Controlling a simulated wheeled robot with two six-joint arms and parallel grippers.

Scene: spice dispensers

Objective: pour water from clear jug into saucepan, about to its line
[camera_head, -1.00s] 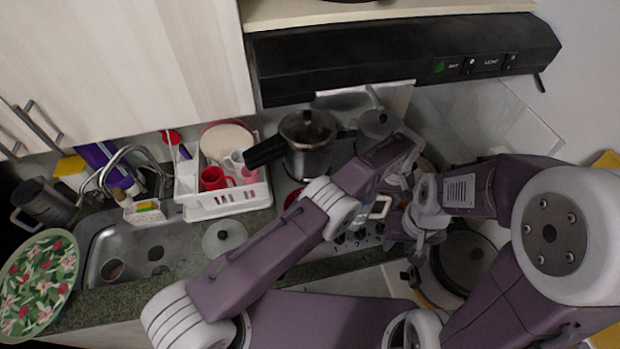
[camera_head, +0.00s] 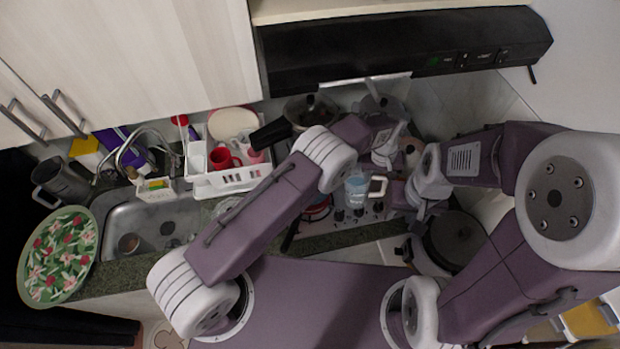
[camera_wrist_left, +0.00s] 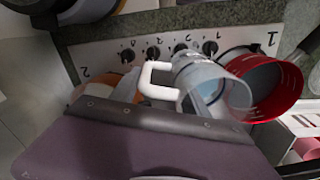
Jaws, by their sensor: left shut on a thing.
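The clear jug (camera_head: 357,188), bluish with a white handle, is above the front of the stove in the head view. It also shows in the left wrist view (camera_wrist_left: 194,76), overlapping the saucepan's edge there. My left gripper (camera_head: 386,160) is shut on the jug at its handle side; its fingertips are mostly hidden. The red saucepan (camera_wrist_left: 285,92) has pale marks on its inner wall. In the head view only part of its red rim (camera_head: 318,209) shows, left of the jug behind my arm. I cannot tell the saucepan's water level. My right gripper (camera_head: 416,206) is right of the jug, its fingers unclear.
A dark-lidded pot (camera_head: 458,238) stands right of the stove. A pressure cooker (camera_head: 305,108) is at the back under the hood (camera_head: 400,55). A white dish rack (camera_head: 232,180) with red mugs and the sink (camera_head: 150,222) lie to the left.

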